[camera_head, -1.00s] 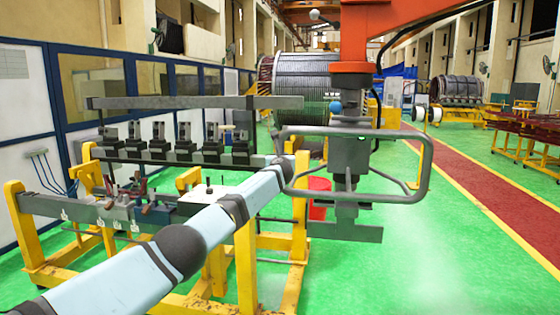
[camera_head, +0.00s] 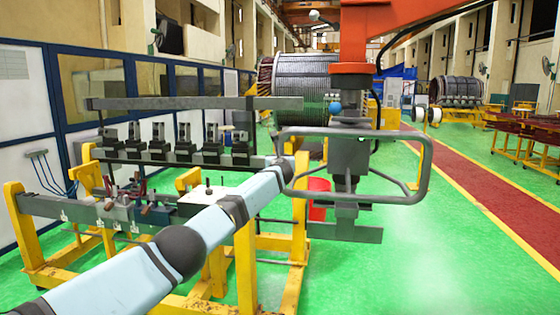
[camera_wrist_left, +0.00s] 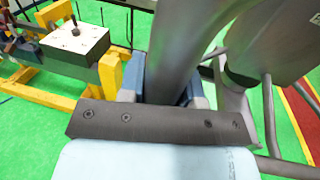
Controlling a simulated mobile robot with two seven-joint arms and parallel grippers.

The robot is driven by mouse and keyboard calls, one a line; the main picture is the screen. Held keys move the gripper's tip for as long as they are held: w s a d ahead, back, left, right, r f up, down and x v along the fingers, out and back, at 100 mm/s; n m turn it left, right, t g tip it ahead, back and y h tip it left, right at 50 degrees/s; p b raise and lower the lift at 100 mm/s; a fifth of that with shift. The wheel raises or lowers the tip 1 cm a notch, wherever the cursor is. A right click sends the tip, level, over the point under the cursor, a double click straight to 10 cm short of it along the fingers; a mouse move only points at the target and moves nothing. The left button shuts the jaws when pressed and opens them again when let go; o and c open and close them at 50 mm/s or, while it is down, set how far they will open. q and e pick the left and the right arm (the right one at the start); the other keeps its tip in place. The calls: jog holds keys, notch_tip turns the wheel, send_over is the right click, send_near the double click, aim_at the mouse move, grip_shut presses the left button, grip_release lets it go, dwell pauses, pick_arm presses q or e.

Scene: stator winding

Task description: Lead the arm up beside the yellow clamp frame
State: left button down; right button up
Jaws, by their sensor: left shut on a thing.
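The hanging arm (camera_head: 349,155), orange above and grey below, stands upright with a looped grey handle frame (camera_head: 428,165) around it. My left gripper (camera_head: 291,168) is shut on the left side of this handle. In the left wrist view the grey handle tube (camera_wrist_left: 180,45) passes between my gripper's blue fingers (camera_wrist_left: 165,92). The yellow clamp frame (camera_head: 246,268) stands just left of the arm; its right end also shows in the left wrist view (camera_wrist_left: 112,70). The arm's flat foot (camera_head: 345,232) hangs beside that end. My right gripper is in neither view.
The frame carries a row of dark clamps (camera_head: 184,143), a long grey bar (camera_head: 195,102) and a white block (camera_head: 208,194). A red bucket (camera_head: 319,186) stands behind the arm. Green floor (camera_head: 450,255) is clear to the right, up to the red walkway (camera_head: 500,190).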

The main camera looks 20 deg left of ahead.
pick_arm(q)
jog(key=c, duration=0.7)
grip_release()
jog(key=shift+c, duration=0.2)
jog(key=shift+s, duration=0.15)
